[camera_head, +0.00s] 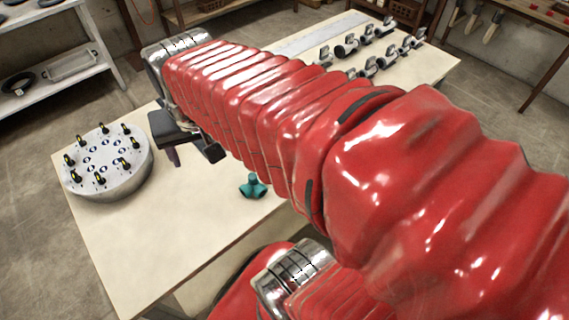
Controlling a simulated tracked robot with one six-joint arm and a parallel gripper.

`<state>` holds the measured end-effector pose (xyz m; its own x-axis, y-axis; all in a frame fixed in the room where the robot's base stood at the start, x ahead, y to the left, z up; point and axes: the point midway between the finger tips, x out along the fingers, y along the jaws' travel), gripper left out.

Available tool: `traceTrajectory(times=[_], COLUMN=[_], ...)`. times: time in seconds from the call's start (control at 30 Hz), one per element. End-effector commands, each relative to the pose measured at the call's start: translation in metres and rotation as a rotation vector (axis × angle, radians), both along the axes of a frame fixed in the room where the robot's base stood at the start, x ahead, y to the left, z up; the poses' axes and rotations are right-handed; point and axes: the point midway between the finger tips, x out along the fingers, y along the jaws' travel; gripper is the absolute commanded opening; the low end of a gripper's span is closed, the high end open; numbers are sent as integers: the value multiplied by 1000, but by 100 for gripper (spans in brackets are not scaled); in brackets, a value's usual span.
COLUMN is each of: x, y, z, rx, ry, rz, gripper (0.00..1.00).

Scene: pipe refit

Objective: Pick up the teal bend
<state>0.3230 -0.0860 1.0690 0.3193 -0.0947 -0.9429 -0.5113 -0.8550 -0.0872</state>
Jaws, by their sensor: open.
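The teal bend (253,187) is a small fitting with short stubs, on the pale table (205,235) near its middle. The table edge lies a little below it in the picture. My gripper (192,153) is open, with dark fingers, and hangs at the end of my red-sleeved arm. It is up and to the left of the teal bend and apart from it. I see nothing between the fingers. My arm passes just right of the bend and hides part of the table behind it.
A round metal drum (112,185) with several black-and-yellow pegs stands on the table's left side. Several metal pipe clamps (346,46) stand at the far end, partly behind my arm. A white shelf (62,88) is at the far left. The front left tabletop is clear.

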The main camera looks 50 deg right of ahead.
Motion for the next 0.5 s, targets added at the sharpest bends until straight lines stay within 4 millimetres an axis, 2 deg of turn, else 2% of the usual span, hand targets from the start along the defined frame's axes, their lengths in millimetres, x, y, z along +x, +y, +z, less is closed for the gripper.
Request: traceTrajectory(times=[0.03, 0.27, 0.5], x=[1, 1, -9], y=[-12, -62, -115], z=[-3, -16, -33], rx=[14, 76, 142], ry=[17, 72, 125], rz=[-62, -325, -603], gripper=[64, 64, 64])
